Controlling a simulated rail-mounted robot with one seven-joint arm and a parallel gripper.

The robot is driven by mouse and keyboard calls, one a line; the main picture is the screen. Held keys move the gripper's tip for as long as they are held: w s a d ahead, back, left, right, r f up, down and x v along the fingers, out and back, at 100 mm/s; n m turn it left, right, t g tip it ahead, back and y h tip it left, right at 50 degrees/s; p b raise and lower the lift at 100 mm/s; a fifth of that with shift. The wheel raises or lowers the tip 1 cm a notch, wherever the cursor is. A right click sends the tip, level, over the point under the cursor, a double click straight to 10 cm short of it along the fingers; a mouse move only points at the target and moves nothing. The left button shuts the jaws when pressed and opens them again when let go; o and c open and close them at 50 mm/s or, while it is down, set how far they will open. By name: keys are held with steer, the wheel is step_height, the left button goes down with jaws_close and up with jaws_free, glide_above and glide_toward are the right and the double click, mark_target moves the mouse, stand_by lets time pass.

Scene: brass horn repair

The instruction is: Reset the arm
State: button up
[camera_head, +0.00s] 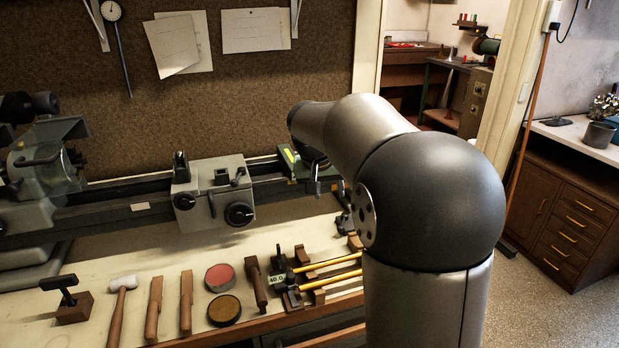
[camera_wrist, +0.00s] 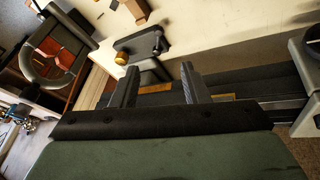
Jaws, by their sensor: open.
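My arm rises in the right half of the head view and bends left over the bench, hiding part of it. Beyond the fingers lies a dark lathe bed (camera_wrist: 255,82). The fingers look apart from it, but the gap is hard to judge.
The lathe carriage (camera_head: 213,190) stands on the bed. The bench (camera_head: 150,262) holds a mallet (camera_head: 121,290), a red round tin (camera_head: 220,276), a brown round tin (camera_head: 224,311) and brass tubes (camera_head: 330,279). A drawer cabinet (camera_head: 570,215) stands right, with open floor before it.

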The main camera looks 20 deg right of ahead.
steer(key=s+a+f+n+g+y+p, duration=0.1)
steer(key=s+a+f, duration=0.2)
steer(key=s, duration=0.7)
steer(key=s+a+f+n+g+y+p, duration=0.1)
steer(key=s+a, duration=0.4)
steer(key=s, duration=0.5)
steer(key=s+a+f+n+y, duration=0.2)
steer(key=s+a+f, duration=0.3)
steer(key=s, duration=0.4)
steer(key=shift+s+f+n+g+p, duration=0.25)
steer(key=shift+s+n+g+p, duration=0.15)
steer(key=shift+n, duration=0.2)
